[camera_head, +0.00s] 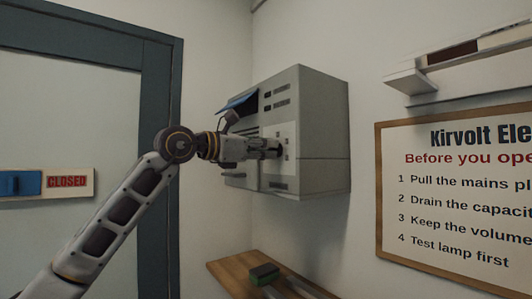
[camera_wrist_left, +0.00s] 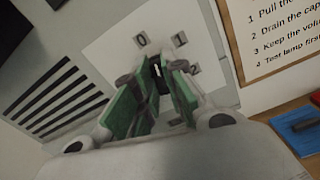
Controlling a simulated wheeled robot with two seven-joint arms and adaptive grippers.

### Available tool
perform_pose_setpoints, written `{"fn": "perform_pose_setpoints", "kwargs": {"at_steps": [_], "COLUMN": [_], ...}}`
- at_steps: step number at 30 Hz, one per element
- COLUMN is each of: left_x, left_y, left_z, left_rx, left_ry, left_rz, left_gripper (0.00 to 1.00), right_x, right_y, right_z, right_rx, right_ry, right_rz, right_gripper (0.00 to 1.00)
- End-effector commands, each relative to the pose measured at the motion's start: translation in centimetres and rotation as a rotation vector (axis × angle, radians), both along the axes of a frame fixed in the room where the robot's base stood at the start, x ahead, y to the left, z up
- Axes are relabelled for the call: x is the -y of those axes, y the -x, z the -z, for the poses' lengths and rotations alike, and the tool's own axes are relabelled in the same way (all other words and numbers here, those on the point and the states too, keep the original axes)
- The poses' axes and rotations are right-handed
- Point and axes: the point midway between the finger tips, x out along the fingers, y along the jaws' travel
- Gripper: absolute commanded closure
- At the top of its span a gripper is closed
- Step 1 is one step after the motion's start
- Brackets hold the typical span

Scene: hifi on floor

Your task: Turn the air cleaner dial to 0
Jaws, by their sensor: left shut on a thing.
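The air cleaner (camera_head: 318,120) is a grey box on the wall, with vents and a pale panel on its front. Its dial (camera_wrist_left: 157,74) shows as a dark piece with a light mark between my left fingers in the wrist view. My left gripper (camera_head: 276,150) reaches the panel from the left. Its green-padded fingers (camera_wrist_left: 157,84) are shut on the dial and hide most of it. I cannot tell which mark the dial points to. My right gripper is not in view.
A blue flap-like piece (camera_head: 240,103) is at the cleaner's front left, close above my left wrist. A wooden bench top (camera_head: 228,268) below carries a green and black block (camera_head: 264,273). A framed notice (camera_head: 455,185) and a shelf (camera_head: 470,72) are at right.

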Motion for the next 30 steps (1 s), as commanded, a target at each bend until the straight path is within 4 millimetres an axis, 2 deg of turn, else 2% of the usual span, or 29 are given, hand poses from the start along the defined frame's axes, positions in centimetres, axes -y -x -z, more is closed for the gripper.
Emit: {"fn": "perform_pose_setpoints", "kwargs": {"at_steps": [12, 21, 29, 30], "left_x": [0.0, 0.0, 0.0, 0.0], "left_y": [-0.1, -0.1, -0.1, -0.1], "left_z": [0.1, 0.1, 0.1, 0.1], "left_rx": [-0.178, -0.208, -0.209, -0.209], "left_ry": [0.127, 0.149, 0.149, 0.149], "left_rz": [0.000, 0.000, 0.000, 0.000], "left_gripper": [1.00, 1.00, 1.00, 0.85], "right_x": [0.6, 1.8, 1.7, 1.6], "right_y": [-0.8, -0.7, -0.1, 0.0], "right_z": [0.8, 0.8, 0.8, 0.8], "right_rx": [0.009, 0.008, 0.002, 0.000], "right_ry": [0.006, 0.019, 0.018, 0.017], "right_rz": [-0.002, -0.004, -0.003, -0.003], "right_gripper": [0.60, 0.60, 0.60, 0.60]}}
